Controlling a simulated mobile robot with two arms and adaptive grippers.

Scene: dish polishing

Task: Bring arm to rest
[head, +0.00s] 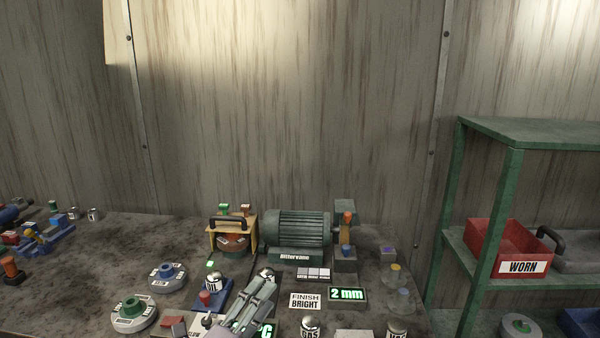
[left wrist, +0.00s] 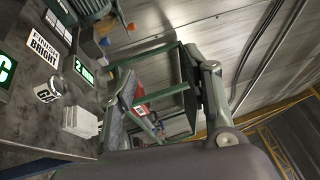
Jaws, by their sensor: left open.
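My left arm comes up from the bottom edge of the head view, and its gripper (head: 266,282) is over the front middle of the workbench (head: 60,290). Its jaws are open and I see nothing between them. It covers part of a green-lit display (head: 266,330) and is close to a blue block with a red knob (head: 206,299). In the left wrist view a grey finger linkage (left wrist: 213,95) stands in front of the tilted scene. My right gripper is not in view.
A green motor (head: 298,229) stands at the back of the bench. Round dishes (head: 133,314), a "FINISH BRIGHT" sign (head: 305,301) and a "2 mm" display (head: 347,294) crowd the front. A green shelf (head: 508,190) with a red "WORN" bin (head: 490,250) is at right.

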